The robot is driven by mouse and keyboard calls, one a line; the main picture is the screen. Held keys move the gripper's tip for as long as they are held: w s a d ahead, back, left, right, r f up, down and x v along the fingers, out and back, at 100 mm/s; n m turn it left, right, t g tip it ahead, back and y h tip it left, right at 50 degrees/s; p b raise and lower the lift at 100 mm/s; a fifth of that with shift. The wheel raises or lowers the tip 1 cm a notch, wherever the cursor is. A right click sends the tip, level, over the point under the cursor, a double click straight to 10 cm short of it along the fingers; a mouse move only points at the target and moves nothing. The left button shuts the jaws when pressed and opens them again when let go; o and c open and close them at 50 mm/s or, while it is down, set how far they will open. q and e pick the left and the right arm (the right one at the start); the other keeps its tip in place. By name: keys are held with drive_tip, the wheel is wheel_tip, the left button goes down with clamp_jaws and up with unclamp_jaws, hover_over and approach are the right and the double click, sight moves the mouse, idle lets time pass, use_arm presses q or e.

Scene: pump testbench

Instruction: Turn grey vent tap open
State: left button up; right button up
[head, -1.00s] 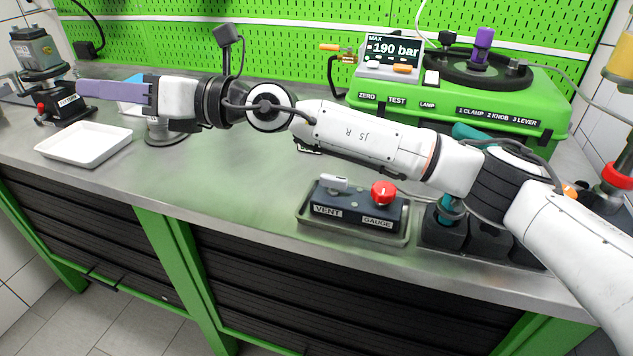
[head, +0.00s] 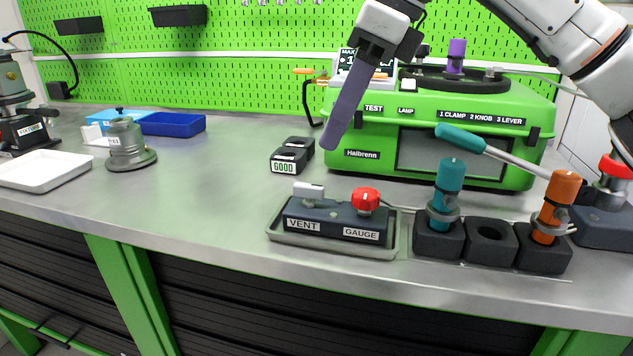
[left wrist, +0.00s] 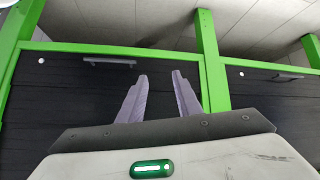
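The grey vent tap (head: 309,190) is a small light-grey lever on the left of a dark block (head: 335,219), above its VENT label. Its handle lies roughly along the block. A red gauge knob (head: 366,199) sits on the block's right. My right gripper (head: 331,143) hangs above and behind the block, pointing down, apart from the tap. Its purple fingers overlap from this side, so any gap is hidden. My left gripper shows only in the left wrist view (left wrist: 160,75), fingers apart and empty, in front of the dark drawers.
The block stands in a grey tray (head: 273,236) near the bench's front edge. Black holders with teal (head: 449,180) and orange (head: 556,200) handled tools stand to its right. The green test machine (head: 350,156) is behind.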

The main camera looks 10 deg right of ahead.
sight(309, 185)
drive_tip(key=b+x, duration=0.1)
drive_tip(key=x, duration=0.8)
drive_tip(key=shift+f+b, duration=0.1)
drive_tip(key=shift+b, duration=0.25)
drive_tip(key=shift+c, duration=0.4)
clamp_jaws()
